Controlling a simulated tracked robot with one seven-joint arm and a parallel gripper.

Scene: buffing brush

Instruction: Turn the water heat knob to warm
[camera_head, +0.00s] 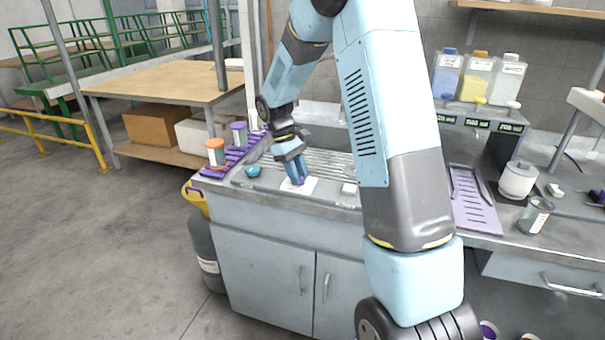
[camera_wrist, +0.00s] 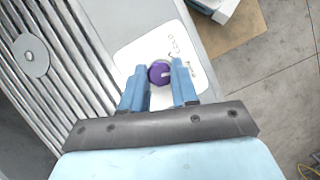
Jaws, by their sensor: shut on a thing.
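The water heat knob is a round purple knob (camera_wrist: 160,72) with a pale mark on its top. It sits on a white plate (camera_wrist: 186,47) with handwritten labels; one looks like "cold", the other is hard to read. The plate also shows in the head view (camera_head: 309,186) on the counter by the sink. My gripper (camera_wrist: 160,84) has its blue fingers on either side of the knob, closed on it. In the head view my gripper (camera_head: 297,180) points down at the plate, and the fingers mostly hide the knob.
A ribbed metal drainboard (camera_wrist: 75,60) lies beside the plate.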

